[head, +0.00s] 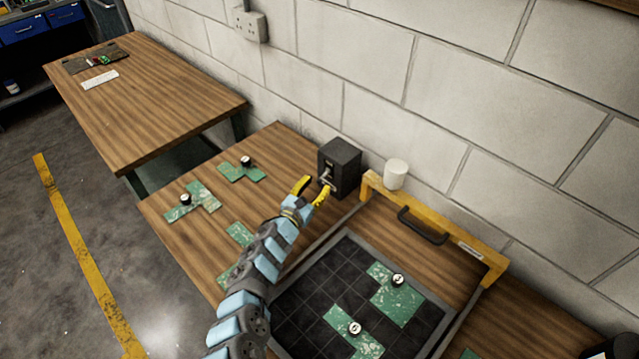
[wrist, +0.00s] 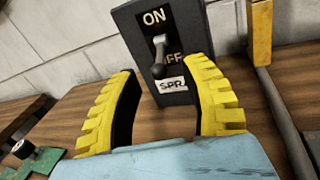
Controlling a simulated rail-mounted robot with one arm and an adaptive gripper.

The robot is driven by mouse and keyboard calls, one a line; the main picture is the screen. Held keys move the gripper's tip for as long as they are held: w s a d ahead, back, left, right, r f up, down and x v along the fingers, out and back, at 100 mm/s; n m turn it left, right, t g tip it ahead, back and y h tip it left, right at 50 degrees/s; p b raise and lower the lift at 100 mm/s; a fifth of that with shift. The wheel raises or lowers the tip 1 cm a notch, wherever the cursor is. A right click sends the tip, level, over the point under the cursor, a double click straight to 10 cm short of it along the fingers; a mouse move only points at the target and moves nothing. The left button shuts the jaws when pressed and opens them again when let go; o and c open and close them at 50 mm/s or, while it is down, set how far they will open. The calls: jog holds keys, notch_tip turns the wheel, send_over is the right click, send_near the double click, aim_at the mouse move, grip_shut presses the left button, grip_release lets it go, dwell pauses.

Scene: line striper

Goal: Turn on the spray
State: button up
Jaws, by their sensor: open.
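A black switch box (head: 344,165) stands on the wooden table against the wall. In the wrist view the box (wrist: 187,75) shows "ON" at the top, "OFF" lower down, partly covered, and a white label (wrist: 171,86) reading "SPR". Its metal lever (wrist: 159,56) has a dark knob and points down, toward OFF. My gripper (head: 313,189) has yellow fingers and is in front of the box. In the wrist view my gripper (wrist: 166,98) is open, with the lever seen between its fingers. I cannot tell whether a finger touches the lever.
A yellow frame (head: 435,228) with a black handle (head: 422,226) stands right of the box, over a dark gridded tray (head: 318,292). A white cylinder (head: 396,174) is behind it. Green pieces with knobs (head: 242,172) lie left on the table. Another table (head: 150,90) is further left.

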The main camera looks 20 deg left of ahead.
jog(key=shift+w+d+r+b, duration=0.15)
jog(key=shift+w+b, duration=0.4)
jog(key=shift+w, duration=0.5)
grip_shut()
